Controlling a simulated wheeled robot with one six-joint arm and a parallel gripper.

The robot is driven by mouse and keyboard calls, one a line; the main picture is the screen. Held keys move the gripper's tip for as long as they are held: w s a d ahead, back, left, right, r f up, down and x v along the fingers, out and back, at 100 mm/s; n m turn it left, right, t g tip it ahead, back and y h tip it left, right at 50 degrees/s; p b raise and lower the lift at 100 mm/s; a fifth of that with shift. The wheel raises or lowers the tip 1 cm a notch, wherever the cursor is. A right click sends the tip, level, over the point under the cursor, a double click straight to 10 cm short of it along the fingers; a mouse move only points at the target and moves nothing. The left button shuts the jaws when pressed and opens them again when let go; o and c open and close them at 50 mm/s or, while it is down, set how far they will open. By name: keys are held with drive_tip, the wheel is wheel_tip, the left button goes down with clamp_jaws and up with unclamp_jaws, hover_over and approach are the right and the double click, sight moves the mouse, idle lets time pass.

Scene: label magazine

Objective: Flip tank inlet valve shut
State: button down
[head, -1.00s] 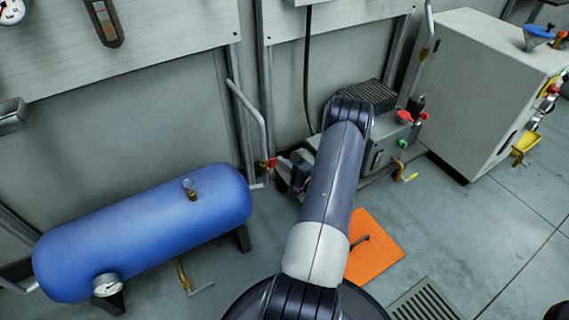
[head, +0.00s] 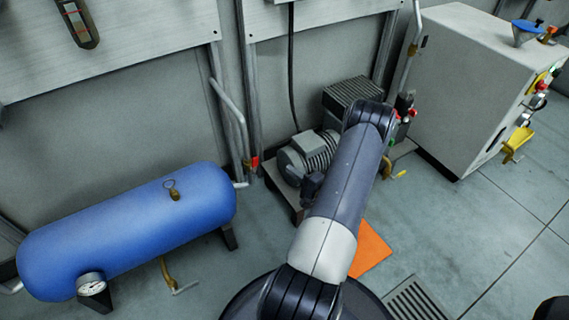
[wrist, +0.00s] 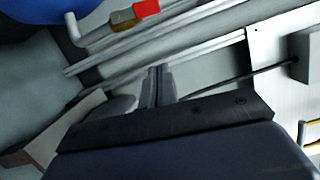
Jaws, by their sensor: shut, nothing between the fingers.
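The blue tank (head: 130,232) lies on its side at lower left in the head view; its edge shows at the top left of the wrist view (wrist: 50,8). A small valve with a red handle (head: 254,162) sits on the pipe by the wall, right of the tank. In the wrist view its red handle (wrist: 146,9) and brass body (wrist: 122,18) are near the top. The handle looks in line with the pipe there. My gripper (wrist: 158,72) is shut and empty, apart from the valve, which lies beyond and up-left of its fingertips.
A grey motor (head: 308,155) stands right of the valve, partly behind my arm. Grey pipes (head: 229,115) run up the wall. A white cabinet (head: 470,85) stands at right. An orange mat (head: 371,250) and a drain grate (head: 418,302) lie on the floor.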

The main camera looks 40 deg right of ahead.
drive_tip(key=shift+s, duration=0.95)
